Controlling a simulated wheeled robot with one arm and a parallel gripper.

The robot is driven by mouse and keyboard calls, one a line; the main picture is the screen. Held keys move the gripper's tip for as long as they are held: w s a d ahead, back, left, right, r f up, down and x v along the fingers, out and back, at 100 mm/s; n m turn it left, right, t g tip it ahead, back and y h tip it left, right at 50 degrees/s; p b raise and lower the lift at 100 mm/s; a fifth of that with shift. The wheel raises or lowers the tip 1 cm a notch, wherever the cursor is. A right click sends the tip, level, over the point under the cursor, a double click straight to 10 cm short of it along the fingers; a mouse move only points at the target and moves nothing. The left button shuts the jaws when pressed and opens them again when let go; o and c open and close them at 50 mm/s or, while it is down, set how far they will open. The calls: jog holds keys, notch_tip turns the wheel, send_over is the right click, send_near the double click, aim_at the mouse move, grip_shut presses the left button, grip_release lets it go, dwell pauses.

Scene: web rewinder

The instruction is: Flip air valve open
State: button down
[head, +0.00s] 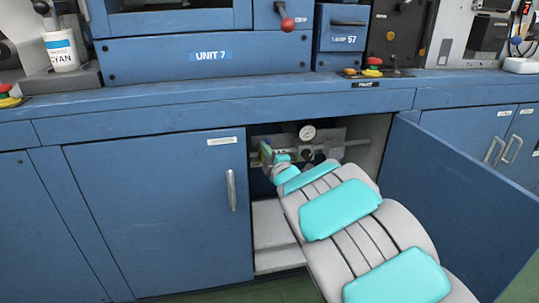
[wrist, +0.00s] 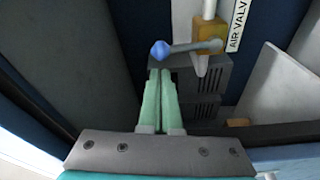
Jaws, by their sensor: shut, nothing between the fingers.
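In the wrist view the air valve has a brass body (wrist: 209,38) on a pale pipe. Its grey lever (wrist: 188,47) lies crosswise to the pipe and ends at the left in a blue knob (wrist: 161,51). My gripper (wrist: 160,72) has its two pale green fingers shut together and empty. The fingertips appear just below the knob; I cannot tell whether they touch it. In the head view my gripper (head: 266,153) is inside the open cabinet, at the left of its opening. The valve is not clearly visible there.
A label reading AIR VALV (wrist: 237,24) is beside the valve. Dark grey blocks (wrist: 195,90) sit behind the fingers. A pressure gauge (head: 306,132) is at the cabinet's back. The open blue door (head: 455,205) stands right of my arm; a closed door (head: 160,215) is left.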

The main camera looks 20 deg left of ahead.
aim_at(267, 141)
jog(key=shift+x, duration=1.25)
jog(key=shift+w+d+r+m, duration=0.15)
jog(key=shift+w+d+m, duration=0.25)
jog(key=shift+m, duration=0.5)
jog(key=shift+w+d+m+t, duration=0.3)
jog(key=shift+d+m, duration=0.25)
jog(key=shift+m, duration=0.35)
jog(key=w+d+f+m+t+h+b, duration=0.2)
jog(key=w+d+f+m+t, duration=0.1)
jog(key=m, duration=1.2)
jog(key=w+d+f, duration=0.1)
jog(key=d+f, duration=0.1)
jog(key=d, duration=0.1)
jog(key=shift+f+m+b, duration=0.3)
jog(key=shift+f+m, duration=0.05)
jog(key=shift+m, duration=0.05)
jog(key=shift+d+f, duration=0.1)
jog(key=shift+d, duration=0.05)
